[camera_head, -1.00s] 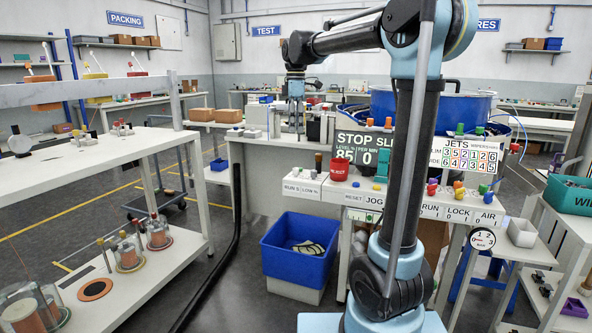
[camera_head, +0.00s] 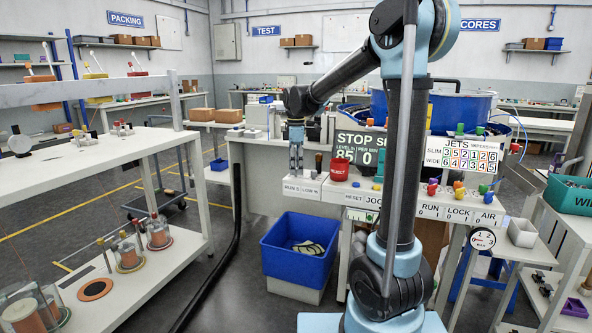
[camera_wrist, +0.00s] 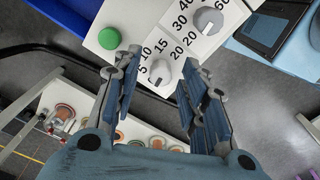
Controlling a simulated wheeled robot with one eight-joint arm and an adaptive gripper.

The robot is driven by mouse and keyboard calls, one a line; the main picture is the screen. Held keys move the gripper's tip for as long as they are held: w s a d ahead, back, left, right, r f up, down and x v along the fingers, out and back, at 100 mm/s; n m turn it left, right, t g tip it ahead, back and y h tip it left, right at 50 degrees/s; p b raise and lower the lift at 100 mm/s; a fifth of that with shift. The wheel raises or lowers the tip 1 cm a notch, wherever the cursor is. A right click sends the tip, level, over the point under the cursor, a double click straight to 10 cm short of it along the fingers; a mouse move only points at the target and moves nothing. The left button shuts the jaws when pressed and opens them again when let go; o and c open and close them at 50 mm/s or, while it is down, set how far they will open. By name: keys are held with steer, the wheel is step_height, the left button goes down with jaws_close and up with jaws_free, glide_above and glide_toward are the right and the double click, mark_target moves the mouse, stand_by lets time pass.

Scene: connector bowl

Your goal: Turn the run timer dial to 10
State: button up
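My gripper (camera_wrist: 155,90) is open and empty in the wrist view. Its fingers stand on either side of a small grey dial knob (camera_wrist: 159,71) on a white panel (camera_wrist: 130,22). Marks 5, 10, 15 and 20 ring this knob; I cannot tell exactly where it points. A larger grey knob (camera_wrist: 207,21), with marks 20, 30, 40 and 60, sits up and right of it. In the head view my gripper (camera_head: 296,168) hangs over the left end of the bench controls. I cannot see contact with the knob.
A round green button (camera_wrist: 109,38) is on the same panel, left of the knobs. In the head view a red cup (camera_head: 339,170) marked REJECT and a dark display (camera_head: 358,150) stand right of my gripper. A blue bin (camera_head: 300,247) sits below the bench.

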steer(key=shift+f, duration=0.4)
jaws_close()
